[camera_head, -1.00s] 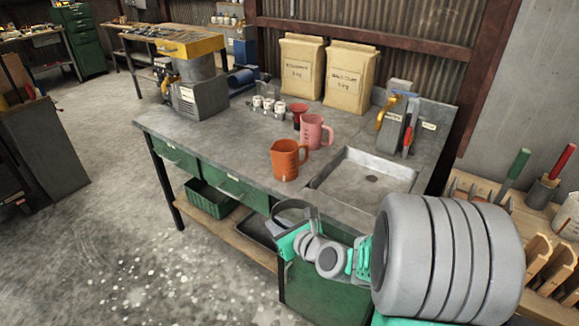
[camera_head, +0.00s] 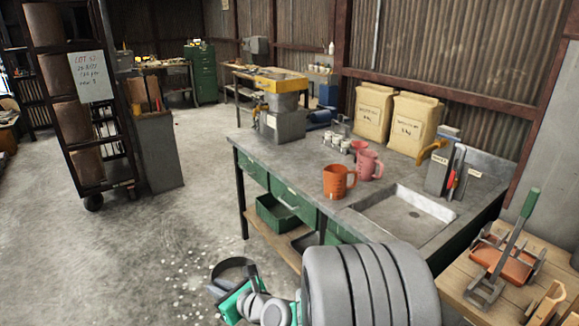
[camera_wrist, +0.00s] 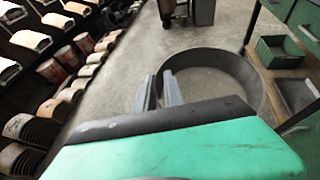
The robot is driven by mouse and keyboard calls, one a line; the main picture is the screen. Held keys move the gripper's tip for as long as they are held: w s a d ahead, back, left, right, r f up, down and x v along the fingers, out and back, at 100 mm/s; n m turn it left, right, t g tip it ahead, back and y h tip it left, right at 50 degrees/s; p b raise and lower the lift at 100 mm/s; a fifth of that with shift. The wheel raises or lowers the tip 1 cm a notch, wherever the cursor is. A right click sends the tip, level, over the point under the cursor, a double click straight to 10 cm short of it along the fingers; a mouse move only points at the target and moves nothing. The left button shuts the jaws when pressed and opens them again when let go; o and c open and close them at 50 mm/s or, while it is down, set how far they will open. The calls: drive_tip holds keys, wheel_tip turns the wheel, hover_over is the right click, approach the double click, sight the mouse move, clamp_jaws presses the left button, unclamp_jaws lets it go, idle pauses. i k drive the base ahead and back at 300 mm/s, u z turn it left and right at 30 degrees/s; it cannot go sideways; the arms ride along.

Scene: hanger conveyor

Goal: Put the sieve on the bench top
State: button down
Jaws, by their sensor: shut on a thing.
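The sieve is a dark round hoop (camera_head: 232,266) at the bottom of the head view, in front of and below the bench. In the wrist view the sieve (camera_wrist: 262,82) is a wide dark ring just beyond the fingers, with grey floor showing inside it. My gripper (camera_wrist: 160,92) is shut on the sieve's near left rim; it also shows in the head view (camera_head: 250,272). The grey bench top (camera_head: 295,165) lies up and right of the sieve, apart from it. My arm hides part of the bench's front.
An orange jug (camera_head: 338,181), a pink jug (camera_head: 369,165), small white cups, two paper bags (camera_head: 373,111) and a grey box stand on the bench. A sink basin (camera_head: 405,212) is let into its right part. The front left of the top is clear. A wheeled rack (camera_head: 70,95) stands left.

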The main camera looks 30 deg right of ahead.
sight(308, 164)
drive_tip(key=u, duration=0.45)
drive_tip(key=i, duration=1.7)
drive_tip(key=z, duration=0.25)
drive_tip(key=i, duration=1.1)
drive_tip(key=z, duration=1.7)
drive_tip(key=i, duration=1.15)
drive_tip(key=z, duration=0.25)
